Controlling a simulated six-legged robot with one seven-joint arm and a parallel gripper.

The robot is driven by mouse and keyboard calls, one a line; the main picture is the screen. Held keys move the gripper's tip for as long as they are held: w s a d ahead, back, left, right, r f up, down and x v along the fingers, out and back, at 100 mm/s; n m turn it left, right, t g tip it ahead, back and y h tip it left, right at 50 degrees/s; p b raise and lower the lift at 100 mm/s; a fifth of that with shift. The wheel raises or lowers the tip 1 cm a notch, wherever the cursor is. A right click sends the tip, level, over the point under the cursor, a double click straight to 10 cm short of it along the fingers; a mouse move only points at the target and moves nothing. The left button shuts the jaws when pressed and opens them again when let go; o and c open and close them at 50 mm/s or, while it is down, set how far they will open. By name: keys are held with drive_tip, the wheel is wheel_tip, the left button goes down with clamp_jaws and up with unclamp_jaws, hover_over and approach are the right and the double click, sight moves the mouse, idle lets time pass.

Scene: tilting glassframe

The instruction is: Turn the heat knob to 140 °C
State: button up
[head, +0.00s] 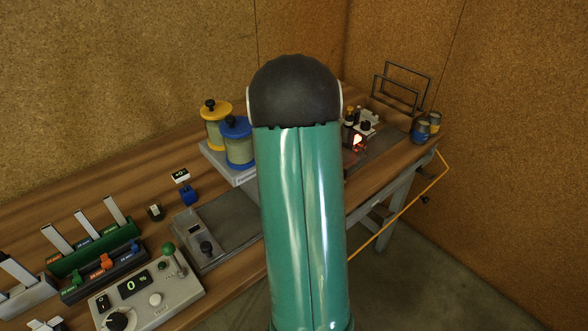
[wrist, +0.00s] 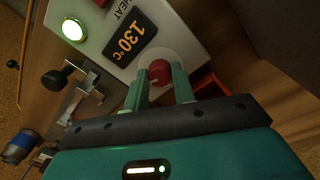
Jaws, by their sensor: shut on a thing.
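The red heat knob (wrist: 159,72) sits on a white control box (wrist: 92,45) in the wrist view, which appears rotated. My gripper (wrist: 162,84) has its two green fingers on either side of the knob, shut on it. The dark display (wrist: 132,37) beside the knob reads 130°C in orange, with the word HEAT next to it. A round green light (wrist: 74,29) glows on the box. In the head view my green arm covers the middle, and the heat box, knob and gripper are hidden behind it.
In the wrist view a black-knobbed metal fitting (wrist: 84,80) and a blue can (wrist: 19,147) lie to the left. In the head view a control box reading 0 % (head: 150,299), yellow (head: 216,128) and blue (head: 238,143) jars and a wire rack (head: 402,87) stand on the wooden bench (head: 75,214).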

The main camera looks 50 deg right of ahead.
drive_tip(key=shift+w+m, duration=0.1)
drive_tip(key=shift+m, duration=1.1)
drive_tip(key=o, duration=0.7)
wheel_tip(320, 180, up, 14)
drive_tip(key=shift+w+a, duration=0.2)
drive_tip(key=shift+w, duration=0.1)
drive_tip(key=shift+f, duration=0.15)
